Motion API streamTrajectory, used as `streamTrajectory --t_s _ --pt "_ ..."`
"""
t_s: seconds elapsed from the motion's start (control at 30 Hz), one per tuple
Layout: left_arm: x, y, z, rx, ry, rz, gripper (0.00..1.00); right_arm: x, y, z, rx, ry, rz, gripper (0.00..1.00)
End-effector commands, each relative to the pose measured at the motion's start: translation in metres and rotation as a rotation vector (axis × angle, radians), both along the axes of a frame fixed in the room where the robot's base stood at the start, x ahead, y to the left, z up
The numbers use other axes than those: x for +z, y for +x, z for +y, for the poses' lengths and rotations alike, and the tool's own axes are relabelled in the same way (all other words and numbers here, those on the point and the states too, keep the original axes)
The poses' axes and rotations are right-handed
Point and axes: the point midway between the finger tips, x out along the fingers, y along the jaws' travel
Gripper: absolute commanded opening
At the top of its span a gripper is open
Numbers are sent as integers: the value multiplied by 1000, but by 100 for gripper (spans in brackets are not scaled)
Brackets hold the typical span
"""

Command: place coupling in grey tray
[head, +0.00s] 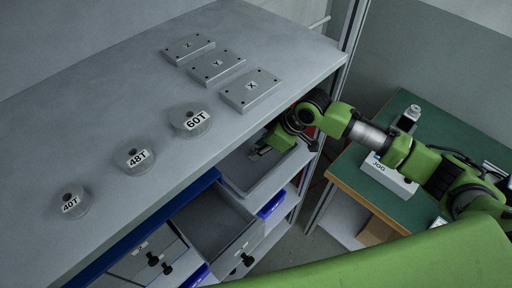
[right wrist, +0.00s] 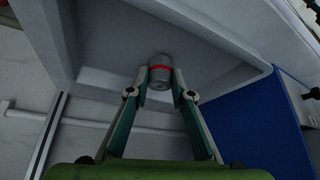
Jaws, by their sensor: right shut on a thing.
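The coupling (right wrist: 160,77), a small grey cylinder with a red ring, is between the fingertips of my right gripper (right wrist: 161,80) in the right wrist view. In the head view my right gripper (head: 262,152) reaches into the grey tray (head: 240,174) on the shelf under the tabletop. The grey tray's walls and floor (right wrist: 110,40) surround the coupling in the right wrist view. I cannot tell whether the coupling touches the tray floor. The coupling is too small to make out in the head view. My left gripper is not in view.
An open drawer (head: 205,222) is below left of the tray. A green bench (head: 375,200) stands at the right.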

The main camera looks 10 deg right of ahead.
Motion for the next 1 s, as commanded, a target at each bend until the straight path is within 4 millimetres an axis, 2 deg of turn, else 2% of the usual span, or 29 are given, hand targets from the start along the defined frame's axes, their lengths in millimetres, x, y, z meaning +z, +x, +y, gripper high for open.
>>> streamTrajectory --t_s 0.13,0.47,0.5,0.57,1.0 --pt "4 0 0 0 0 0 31 -8 5 7 0 -1 0 0" --pt "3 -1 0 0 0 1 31 -12 4 6 0 -2 0 0" --pt "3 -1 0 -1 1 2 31 -13 4 6 0 -2 0 24" --pt "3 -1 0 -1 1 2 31 -12 4 6 0 -2 0 38" --pt "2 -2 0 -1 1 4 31 -6 4 5 0 -1 -2 38"
